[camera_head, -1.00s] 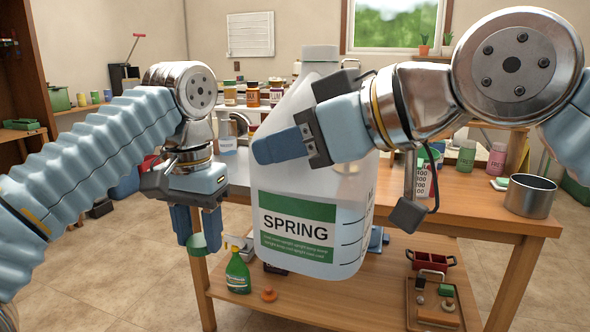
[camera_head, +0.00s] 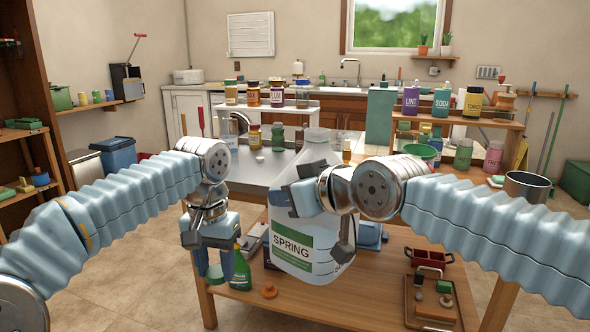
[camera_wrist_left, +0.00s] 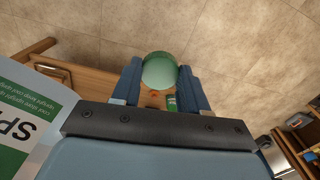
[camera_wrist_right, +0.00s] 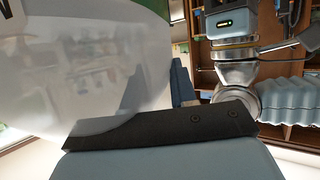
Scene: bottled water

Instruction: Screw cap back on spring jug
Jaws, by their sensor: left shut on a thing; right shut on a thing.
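The translucent jug (camera_head: 293,262) with a green and white SPRING label hangs nearly upright, slightly tilted, in front of the table. My right gripper (camera_head: 284,200) is shut on its upper body; the jug also fills the left of the right wrist view (camera_wrist_right: 85,65). The pale neck (camera_head: 317,138) points up; its opening cannot be made out. My left gripper (camera_head: 208,268), pointing down to the left of the jug, is shut on the green cap (camera_head: 214,272). The left wrist view shows the cap (camera_wrist_left: 159,70) between both fingertips, apart from the jug.
The wooden table (camera_head: 395,235) stands behind and below the jug. A green spray bottle (camera_head: 240,272) and an orange knob-like item (camera_head: 269,291) sit on its lower shelf. A metal pot (camera_head: 527,186) is at the right end. Floor to the left is clear.

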